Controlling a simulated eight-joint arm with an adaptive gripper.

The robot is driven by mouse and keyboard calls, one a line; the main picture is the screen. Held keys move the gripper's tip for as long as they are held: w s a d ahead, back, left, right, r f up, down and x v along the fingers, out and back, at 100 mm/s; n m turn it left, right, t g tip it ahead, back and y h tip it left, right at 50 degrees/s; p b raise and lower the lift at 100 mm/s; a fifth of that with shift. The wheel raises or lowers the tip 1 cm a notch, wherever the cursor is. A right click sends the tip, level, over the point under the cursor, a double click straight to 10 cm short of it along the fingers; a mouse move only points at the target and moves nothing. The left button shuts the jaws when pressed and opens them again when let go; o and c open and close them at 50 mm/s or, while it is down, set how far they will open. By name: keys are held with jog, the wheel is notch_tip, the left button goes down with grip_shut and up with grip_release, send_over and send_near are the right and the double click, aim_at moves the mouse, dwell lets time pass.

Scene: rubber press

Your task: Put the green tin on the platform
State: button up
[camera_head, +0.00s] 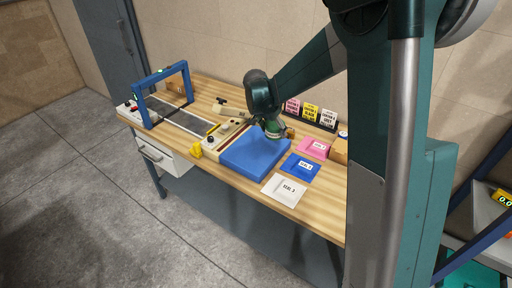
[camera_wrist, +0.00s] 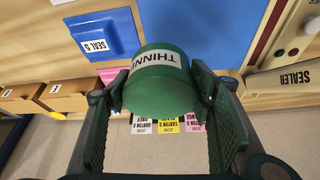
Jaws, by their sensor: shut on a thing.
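The green tin (camera_wrist: 162,97), with a white label reading "THINN…", is held between the two fingers of my gripper (camera_wrist: 157,88) in the wrist view. In the head view, the tin (camera_head: 275,133) shows below my gripper (camera_head: 271,122), at the far edge of the blue platform (camera_head: 256,154). The platform also shows in the wrist view (camera_wrist: 205,28), beyond the tin. I cannot tell whether the tin touches anything below it.
Pink (camera_head: 313,148), blue (camera_head: 299,167) and white (camera_head: 284,189) seal cards lie right of the platform. Job cards (camera_head: 311,113) stand behind. A blue frame (camera_head: 163,92) stands over a belt at the left.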

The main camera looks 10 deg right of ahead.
jog(key=w+a, duration=0.4)
jog(key=a, duration=0.3)
jog(key=shift+a+r+n+p, duration=0.2)
jog(key=shift+a+n+p, duration=0.1)
jog(key=shift+n, duration=0.1)
jog(key=shift+f, duration=0.1)
jog(key=shift+f, duration=3.05)
jog(key=shift+d, duration=0.1)
jog(key=shift+f, duration=1.85)
jog(key=shift+f, duration=0.15)
